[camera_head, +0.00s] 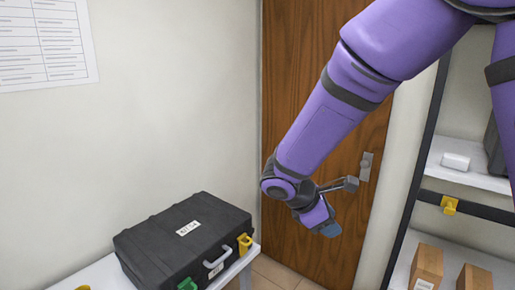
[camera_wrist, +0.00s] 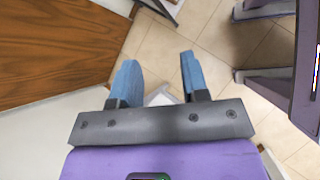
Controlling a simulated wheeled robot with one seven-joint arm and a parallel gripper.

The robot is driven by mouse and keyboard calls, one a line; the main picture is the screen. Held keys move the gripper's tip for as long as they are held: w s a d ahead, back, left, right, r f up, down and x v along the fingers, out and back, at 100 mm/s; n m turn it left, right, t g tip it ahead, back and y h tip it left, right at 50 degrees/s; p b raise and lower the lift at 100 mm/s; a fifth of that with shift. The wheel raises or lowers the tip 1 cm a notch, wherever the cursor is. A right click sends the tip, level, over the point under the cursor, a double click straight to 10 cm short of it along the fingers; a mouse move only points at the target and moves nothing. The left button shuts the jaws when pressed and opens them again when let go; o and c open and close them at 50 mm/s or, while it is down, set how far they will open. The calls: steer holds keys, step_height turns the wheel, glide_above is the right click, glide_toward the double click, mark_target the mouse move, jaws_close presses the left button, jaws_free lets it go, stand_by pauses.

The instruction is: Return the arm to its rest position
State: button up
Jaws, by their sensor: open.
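My purple arm reaches down from the upper right in the head view, in front of a wooden door. My gripper (camera_head: 328,229) hangs at its end and points down, to the right of a black case and apart from it. In the wrist view my gripper (camera_wrist: 157,75) shows two blue fingers spread apart with nothing between them. Tiled floor lies beyond the fingertips.
The closed black case (camera_head: 184,240) lies on a white table (camera_head: 108,273) at lower left. The wooden door (camera_head: 291,80) is behind my arm. A shelf rack (camera_head: 468,181) with cardboard boxes (camera_head: 427,265) stands at right. Floor (camera_head: 275,271) shows between table and rack.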

steer(key=s+d+r+m+y, duration=0.5)
steer(key=s+d+r+m, duration=0.4)
steer(key=d+r, duration=0.15)
steer(key=s+d+r+m+t+y, duration=0.3)
steer(key=s+r+m, duration=0.3)
steer(key=s, duration=0.5)
steer(key=shift+s+d+r+m+t, duration=0.2)
steer(key=shift+s+r+m+t, duration=0.15)
steer(key=shift+m, duration=0.85)
stand_by(0.3)
